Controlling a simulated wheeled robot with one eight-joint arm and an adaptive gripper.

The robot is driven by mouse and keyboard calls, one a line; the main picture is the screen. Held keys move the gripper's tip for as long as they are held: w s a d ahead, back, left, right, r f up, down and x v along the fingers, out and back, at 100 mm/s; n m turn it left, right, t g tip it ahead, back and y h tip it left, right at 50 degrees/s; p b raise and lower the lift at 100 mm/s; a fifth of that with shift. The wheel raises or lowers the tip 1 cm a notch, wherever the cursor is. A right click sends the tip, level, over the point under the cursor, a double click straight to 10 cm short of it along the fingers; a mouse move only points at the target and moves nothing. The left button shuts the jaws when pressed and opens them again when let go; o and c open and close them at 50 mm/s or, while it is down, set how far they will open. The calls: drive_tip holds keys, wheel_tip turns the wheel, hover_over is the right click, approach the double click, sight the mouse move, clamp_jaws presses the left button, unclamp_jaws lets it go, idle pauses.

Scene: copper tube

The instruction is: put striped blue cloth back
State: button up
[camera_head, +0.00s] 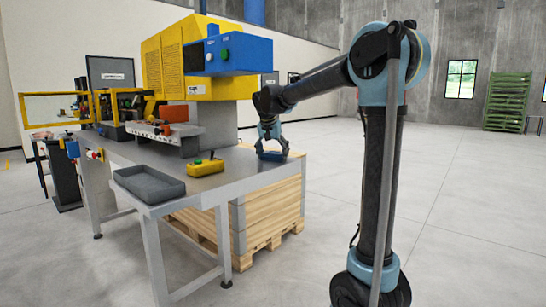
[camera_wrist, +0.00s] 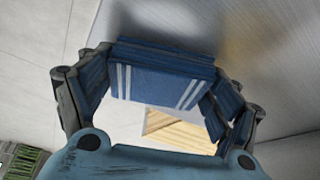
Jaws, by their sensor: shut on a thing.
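The striped blue cloth (camera_wrist: 163,84) is folded into a flat block with pairs of white stripes, seen in the wrist view. My gripper (camera_wrist: 160,64) is shut on it, with a finger at the cloth's left and right sides. In the head view my gripper (camera_head: 271,140) points down at the right edge of the grey metal table (camera_head: 232,171), with the blue cloth (camera_head: 284,156) small at its tips. I cannot tell whether the cloth touches the tabletop or hangs just above it.
A grey open tray (camera_head: 148,185) sits at the table's front left. A yellow control box (camera_head: 205,167) stands between it and my gripper. A yellow and blue machine (camera_head: 190,62) rises behind. A wooden crate on a pallet (camera_head: 272,215) stands beneath the table's right side.

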drive_tip(key=o, duration=1)
drive_tip(key=shift+c, duration=0.2)
